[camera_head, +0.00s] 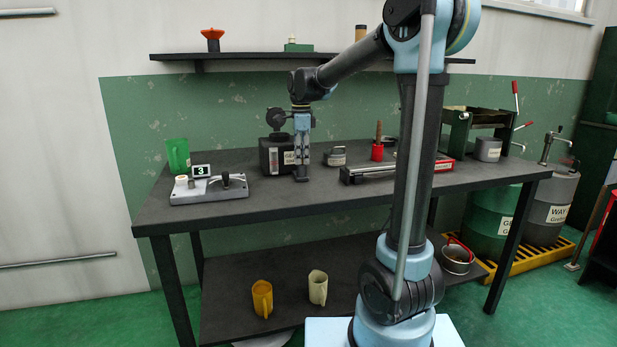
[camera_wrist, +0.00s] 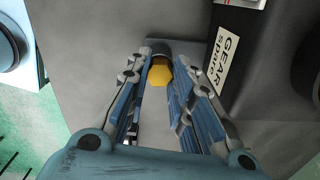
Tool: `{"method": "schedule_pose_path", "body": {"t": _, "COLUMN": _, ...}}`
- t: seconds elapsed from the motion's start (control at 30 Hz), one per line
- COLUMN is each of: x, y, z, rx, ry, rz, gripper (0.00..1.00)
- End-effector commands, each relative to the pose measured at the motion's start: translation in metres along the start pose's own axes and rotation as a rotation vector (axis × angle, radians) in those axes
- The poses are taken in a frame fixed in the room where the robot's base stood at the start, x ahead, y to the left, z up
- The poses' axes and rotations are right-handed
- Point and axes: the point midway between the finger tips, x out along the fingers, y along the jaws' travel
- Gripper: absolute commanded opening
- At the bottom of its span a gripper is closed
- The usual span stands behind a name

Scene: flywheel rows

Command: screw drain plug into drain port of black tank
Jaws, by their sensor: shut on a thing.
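The black tank (camera_head: 270,152) stands on the workbench, left of its middle, with a pale label and a light gauge strip on its front. In the wrist view the tank (camera_wrist: 262,45) is at the upper right, its label reading "GEAR Spare". My gripper (camera_head: 301,178) points down just in front of the tank's right side, low over the bench. In the wrist view my gripper (camera_wrist: 160,68) is shut on a yellow hexagonal piece, which looks like the drain plug (camera_wrist: 159,76). A dark part sits just beyond it. I cannot make out the drain port.
A grey fixture (camera_head: 208,190) with a "3" display and a green jug (camera_head: 178,155) are at the left. Bench front between fixture and tool is clear.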

Motion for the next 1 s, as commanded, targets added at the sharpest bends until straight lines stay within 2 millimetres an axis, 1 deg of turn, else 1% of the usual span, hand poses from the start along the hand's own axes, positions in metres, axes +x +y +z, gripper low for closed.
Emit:
{"method": "schedule_pose_path", "body": {"t": 0.1, "x": -0.0005, "y": -0.0017, "z": -0.0012, "rx": 0.119, "ry": 0.002, "rz": -0.004, "gripper": 0.0}}
{"method": "schedule_pose_path", "body": {"t": 0.27, "x": -0.0004, "y": -0.0015, "z": -0.0014, "rx": 0.239, "ry": 0.002, "rz": -0.004, "gripper": 0.0}}
{"method": "schedule_pose_path", "body": {"t": 0.37, "x": -0.0004, "y": -0.0015, "z": -0.0014, "rx": 0.267, "ry": 0.002, "rz": -0.004, "gripper": 0.0}}
{"method": "schedule_pose_path", "body": {"t": 0.57, "x": -0.0004, "y": -0.0014, "z": -0.0014, "rx": 0.268, "ry": 0.002, "rz": -0.004, "gripper": 0.0}}
{"method": "schedule_pose_path", "body": {"t": 0.6, "x": -0.0003, "y": -0.0014, "z": -0.0014, "rx": 0.268, "ry": 0.002, "rz": -0.004, "gripper": 0.28}}
{"method": "schedule_pose_path", "body": {"t": 1.0, "x": -0.002, "y": -0.0001, "z": -0.0006, "rx": 0.266, "ry": 0.001, "rz": -0.001, "gripper": 0.28}}
